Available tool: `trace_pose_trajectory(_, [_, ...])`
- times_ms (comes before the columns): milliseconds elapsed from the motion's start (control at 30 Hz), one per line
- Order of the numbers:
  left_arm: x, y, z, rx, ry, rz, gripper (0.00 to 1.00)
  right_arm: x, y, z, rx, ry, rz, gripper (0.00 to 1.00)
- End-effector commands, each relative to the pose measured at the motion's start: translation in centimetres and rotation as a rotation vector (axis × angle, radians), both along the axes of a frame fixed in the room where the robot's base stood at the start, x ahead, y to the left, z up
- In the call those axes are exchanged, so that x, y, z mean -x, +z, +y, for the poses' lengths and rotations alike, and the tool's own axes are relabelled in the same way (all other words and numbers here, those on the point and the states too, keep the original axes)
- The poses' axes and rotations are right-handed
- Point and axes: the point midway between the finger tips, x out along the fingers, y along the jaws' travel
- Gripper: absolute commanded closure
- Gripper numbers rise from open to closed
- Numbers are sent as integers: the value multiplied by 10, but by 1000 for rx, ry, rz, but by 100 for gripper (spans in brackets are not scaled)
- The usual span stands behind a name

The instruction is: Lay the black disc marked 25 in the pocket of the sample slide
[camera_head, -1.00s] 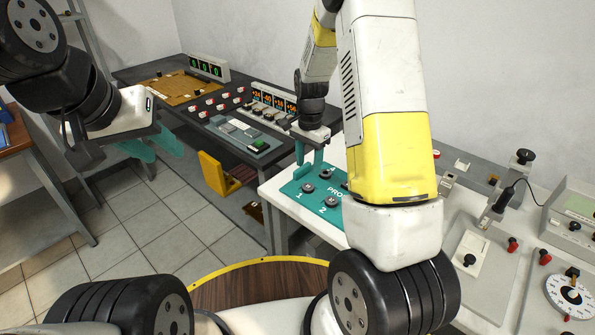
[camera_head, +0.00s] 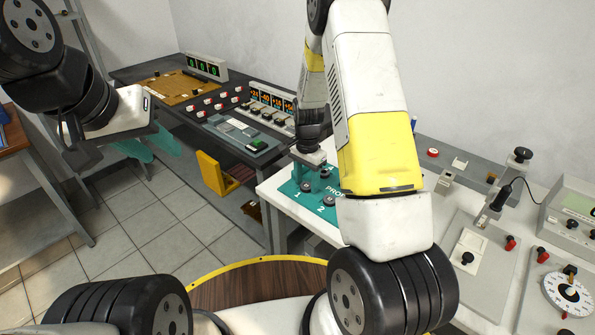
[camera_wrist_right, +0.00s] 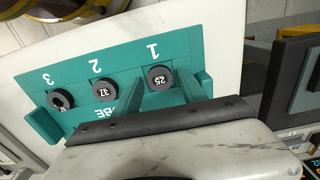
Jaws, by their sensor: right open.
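The black disc marked 25 (camera_wrist_right: 159,77) lies on the teal probe board (camera_wrist_right: 70,70) by number 1. My right gripper (camera_head: 312,186) is low over the board; in the right wrist view its open teal fingers (camera_wrist_right: 162,90) reach either side of that disc. I cannot tell if they touch it. A disc marked 37 (camera_wrist_right: 104,89) sits by number 2 and another disc (camera_wrist_right: 60,100) by number 3. My left gripper (camera_head: 150,148) hangs over the floor at left, fingers apart and empty. I cannot pick out the sample slide's pocket with certainty.
The white bench carries a grey plate with a white block and black knob (camera_head: 468,258), a post with a cable (camera_head: 508,185) and a dial (camera_head: 568,296). A dark table with lit displays (camera_head: 272,98) stands behind. My right arm hides part of the bench.

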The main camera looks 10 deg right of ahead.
Motion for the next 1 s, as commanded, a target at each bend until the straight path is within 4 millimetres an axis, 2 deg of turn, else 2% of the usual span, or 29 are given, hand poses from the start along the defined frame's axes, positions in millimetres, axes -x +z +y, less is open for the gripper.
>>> trace_pose_trajectory(233, [0,0,0,0,0,0,64,0,0,0,0,0,0,53])
trace_pose_trajectory(467, [0,0,0,0,0,0,64,0,0,0,0,0,0,98])
trace_pose_trajectory(500, [0,0,0,0,0,0,64,0,0,0,0,0,0,100])
trace_pose_trajectory(667, [0,0,0,0,0,0,64,-1,6,0,0,0,-2,100])
trace_pose_trajectory(1000, [0,0,0,0,0,0,64,-1,33,0,0,1,-2,100])
